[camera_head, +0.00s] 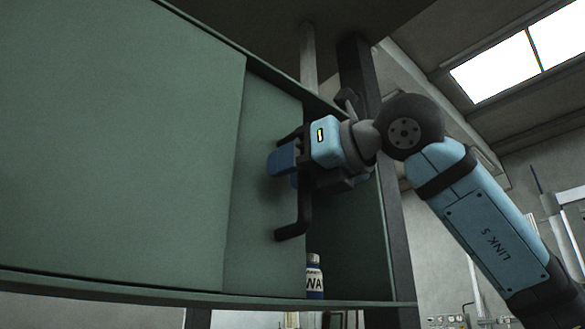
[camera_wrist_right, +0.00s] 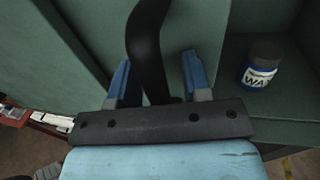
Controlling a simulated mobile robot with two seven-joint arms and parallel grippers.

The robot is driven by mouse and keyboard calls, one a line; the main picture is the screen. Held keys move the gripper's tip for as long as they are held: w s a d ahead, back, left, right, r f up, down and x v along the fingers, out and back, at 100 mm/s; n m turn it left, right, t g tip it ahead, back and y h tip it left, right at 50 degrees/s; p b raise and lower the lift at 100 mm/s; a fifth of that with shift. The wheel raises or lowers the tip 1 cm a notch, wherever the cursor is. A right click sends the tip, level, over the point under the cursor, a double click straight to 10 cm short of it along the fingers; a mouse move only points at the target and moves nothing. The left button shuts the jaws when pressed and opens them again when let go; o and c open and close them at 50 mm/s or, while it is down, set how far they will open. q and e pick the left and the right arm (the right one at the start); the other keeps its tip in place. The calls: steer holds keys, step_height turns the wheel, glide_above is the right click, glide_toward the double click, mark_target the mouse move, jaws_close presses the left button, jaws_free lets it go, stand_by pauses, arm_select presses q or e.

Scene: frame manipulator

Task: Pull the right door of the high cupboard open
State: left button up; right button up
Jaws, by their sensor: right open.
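The high cupboard (camera_head: 120,130) is green and fills the left of the head view. Its right door (camera_head: 262,190) carries a black bar handle (camera_head: 292,228). To the right of this door's edge the cupboard interior (camera_head: 345,235) shows, so there is an opening there. My right gripper (camera_head: 284,162) is at the handle, in front of the door. In the right wrist view the gripper (camera_wrist_right: 156,72) has its two blue fingers apart, one on each side of the handle (camera_wrist_right: 147,40). I cannot tell whether either finger touches it. My left gripper is not in view.
A blue and white bottle (camera_head: 314,277) stands on the cupboard floor inside the opening; it also shows in the right wrist view (camera_wrist_right: 260,65). A dark post (camera_head: 358,65) rises behind the cupboard's right side. The room to the right of the cupboard holds my arm.

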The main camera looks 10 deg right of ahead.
arm_select(q)
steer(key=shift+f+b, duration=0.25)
steer(key=shift+b, duration=0.6)
arm_select(e)
steer(key=v, duration=1.3)
steer(key=shift+s+d, duration=0.2)
steer(key=shift+s, duration=0.05)
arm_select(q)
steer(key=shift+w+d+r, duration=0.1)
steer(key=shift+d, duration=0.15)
